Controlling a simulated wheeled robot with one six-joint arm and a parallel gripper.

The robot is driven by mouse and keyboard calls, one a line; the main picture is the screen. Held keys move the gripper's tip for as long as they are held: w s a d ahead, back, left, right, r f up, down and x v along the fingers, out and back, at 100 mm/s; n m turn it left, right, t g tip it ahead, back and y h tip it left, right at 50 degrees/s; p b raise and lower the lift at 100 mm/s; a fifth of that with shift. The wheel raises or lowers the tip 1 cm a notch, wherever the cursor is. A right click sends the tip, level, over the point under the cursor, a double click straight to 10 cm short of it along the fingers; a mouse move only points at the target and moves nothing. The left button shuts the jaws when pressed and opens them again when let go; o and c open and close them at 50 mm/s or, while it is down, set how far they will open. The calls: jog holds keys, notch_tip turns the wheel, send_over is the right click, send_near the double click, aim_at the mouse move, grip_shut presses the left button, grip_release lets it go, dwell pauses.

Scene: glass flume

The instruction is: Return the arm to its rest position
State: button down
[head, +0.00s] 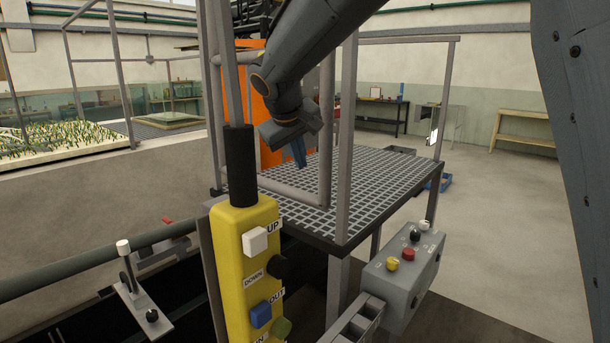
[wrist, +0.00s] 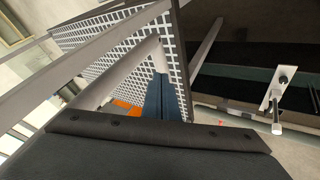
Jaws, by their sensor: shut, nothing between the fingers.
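My dark grey arm comes down from the top of the head view. My gripper (head: 299,152) points downward with its blue fingers together and nothing between them. It hangs in front of the orange panel (head: 268,112) and above the grated platform (head: 355,190), among the grey railing posts. In the wrist view the blue fingers (wrist: 163,98) show close together against the white-looking grating (wrist: 95,58). I cannot tell the exact gap between the fingers and the nearest rail.
A yellow pendant (head: 233,260) with UP, DOWN and OUT buttons hangs close in front. A grey control box (head: 401,278) with several knobs is at lower right. A lever (head: 128,265) stands at lower left. Railing posts (head: 345,140) surround the arm. Open floor (head: 500,220) lies at right.

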jog(key=s+d+f+m+g, duration=0.3)
jog(key=s+d+f, duration=0.8)
jog(key=s, duration=0.4)
jog(key=s+d+f+m+g+y, duration=0.1)
jog(key=s+d+f+m+g, duration=0.2)
jog(key=s+d+f, duration=0.8)
jog(key=s+f, duration=0.3)
jog(key=s, duration=0.1)
jog(key=shift+y+b, duration=0.3)
